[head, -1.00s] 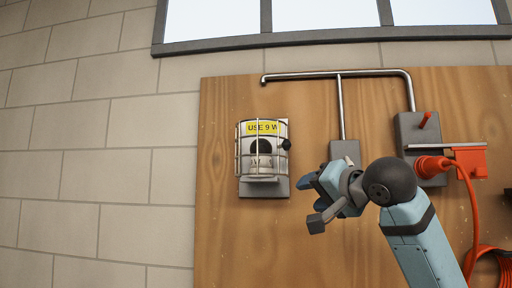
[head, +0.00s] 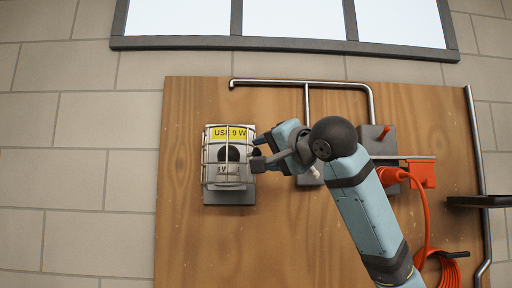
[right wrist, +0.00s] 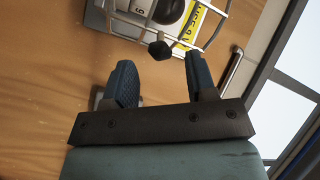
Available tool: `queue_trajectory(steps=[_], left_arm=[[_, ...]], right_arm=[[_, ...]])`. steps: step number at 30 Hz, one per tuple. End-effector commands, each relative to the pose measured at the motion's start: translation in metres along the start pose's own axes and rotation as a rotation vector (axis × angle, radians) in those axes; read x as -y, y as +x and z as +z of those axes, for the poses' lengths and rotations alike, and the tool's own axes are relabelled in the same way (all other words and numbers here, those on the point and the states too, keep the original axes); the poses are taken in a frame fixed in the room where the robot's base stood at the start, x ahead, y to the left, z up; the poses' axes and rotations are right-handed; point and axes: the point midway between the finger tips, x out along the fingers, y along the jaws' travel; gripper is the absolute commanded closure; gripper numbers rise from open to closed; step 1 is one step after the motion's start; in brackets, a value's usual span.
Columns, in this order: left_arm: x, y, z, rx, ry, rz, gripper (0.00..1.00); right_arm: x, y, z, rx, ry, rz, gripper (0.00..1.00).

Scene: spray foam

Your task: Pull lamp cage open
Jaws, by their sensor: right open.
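The lamp cage (head: 204,165) is a metal wire guard over a lamp base with a yellow "USE 9 W" label (head: 230,133), on the wooden board. It looks closed against its mount. My right gripper (head: 257,152) is at the cage's right side, open and empty. In the right wrist view, the cage's dark knob (right wrist: 160,50) lies just ahead of the gap between the open fingers (right wrist: 160,66), not clasped. The cage's wires (right wrist: 130,18) show above it. In the head view the gripper makes the knob hard to make out. My left gripper is out of view.
A metal conduit (head: 300,84) runs above and right of the lamp to a grey switch box (head: 376,138). An orange plug (head: 393,175) and cable (head: 424,215) hang to the right, beside a dark shelf (head: 475,201). The board (head: 190,250) below the lamp is clear.

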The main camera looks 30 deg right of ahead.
Motion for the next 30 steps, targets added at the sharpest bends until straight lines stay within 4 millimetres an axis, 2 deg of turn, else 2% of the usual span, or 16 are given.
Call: queue_trajectory(steps=[3,7,12,19,20,26,27,30], left_arm=[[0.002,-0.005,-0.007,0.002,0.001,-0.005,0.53],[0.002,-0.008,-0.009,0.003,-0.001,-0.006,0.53],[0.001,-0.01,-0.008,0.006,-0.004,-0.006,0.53],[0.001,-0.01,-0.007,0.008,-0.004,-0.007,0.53],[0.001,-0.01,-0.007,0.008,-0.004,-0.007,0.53],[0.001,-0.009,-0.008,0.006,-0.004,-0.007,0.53],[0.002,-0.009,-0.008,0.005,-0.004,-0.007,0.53],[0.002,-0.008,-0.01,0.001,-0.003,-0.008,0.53]], right_arm=[[0.002,0.021,-0.002,0.0,0.0,0.002,0.48],[0.001,0.036,-0.001,0.0,0.0,0.001,0.48],[0.0,0.044,0.0,-0.001,0.0,0.0,0.48],[0.0,0.045,0.0,-0.001,0.0,0.0,0.48],[0.0,0.045,0.0,-0.001,0.0,0.0,0.51],[0.0,0.044,0.0,-0.001,0.0,-0.001,0.97],[0.0,0.044,0.0,-0.001,0.0,-0.001,1.0],[0.0,0.044,0.0,-0.001,0.0,-0.001,1.0]])
